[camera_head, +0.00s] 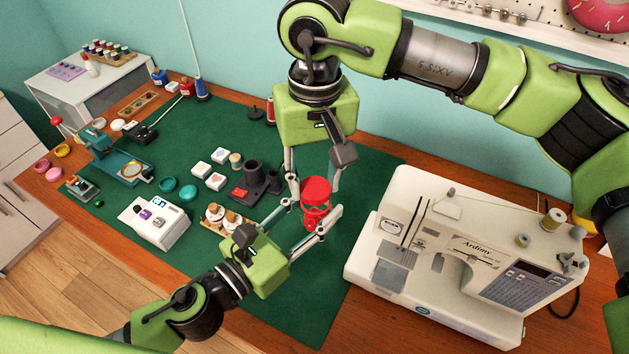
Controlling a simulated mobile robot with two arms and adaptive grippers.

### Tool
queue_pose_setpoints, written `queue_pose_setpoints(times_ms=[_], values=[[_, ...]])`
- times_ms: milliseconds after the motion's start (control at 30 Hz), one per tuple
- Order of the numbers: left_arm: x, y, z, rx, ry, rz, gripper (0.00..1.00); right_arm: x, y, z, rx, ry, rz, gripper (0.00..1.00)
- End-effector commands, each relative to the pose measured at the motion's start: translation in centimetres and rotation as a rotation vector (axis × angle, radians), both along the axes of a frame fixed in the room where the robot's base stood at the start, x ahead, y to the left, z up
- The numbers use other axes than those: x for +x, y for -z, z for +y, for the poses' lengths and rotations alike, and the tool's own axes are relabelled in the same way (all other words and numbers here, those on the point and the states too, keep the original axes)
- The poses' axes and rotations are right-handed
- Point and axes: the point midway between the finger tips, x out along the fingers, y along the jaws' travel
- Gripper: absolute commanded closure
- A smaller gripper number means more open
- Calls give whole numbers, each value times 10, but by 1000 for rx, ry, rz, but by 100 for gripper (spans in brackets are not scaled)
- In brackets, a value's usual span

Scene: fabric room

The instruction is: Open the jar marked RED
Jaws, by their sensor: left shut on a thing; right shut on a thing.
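A small red jar (316,215) with a red lid (316,188) stands over the green mat (300,318), left of the sewing machine. My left gripper (312,219) reaches in from the lower left, with its fingers on either side of the jar's body, and is shut on it. My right gripper (315,196) comes down from above, with its fingers on either side of the lid, and is shut on it. The lid looks seated on the jar. I cannot read any marking on the jar. The fingers hide parts of its sides.
A white sewing machine (470,262) stands close at the right. A dark block with cylinders (257,180) and a wooden tray of small jars (226,219) are close at the left. A white box (155,222) sits farther left. The mat's front part is clear.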

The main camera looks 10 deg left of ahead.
Motion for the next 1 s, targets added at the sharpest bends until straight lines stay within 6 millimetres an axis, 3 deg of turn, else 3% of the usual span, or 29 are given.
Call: queue_pose_setpoints(times_ms=[667,1000], values=[[1,-2,1,0,-4,-4,100,-2,-12,-1,-4,-3,4,91],[1,-1,1,0,-4,-4,100,-1,-47,0,-2,-2,2,91]])
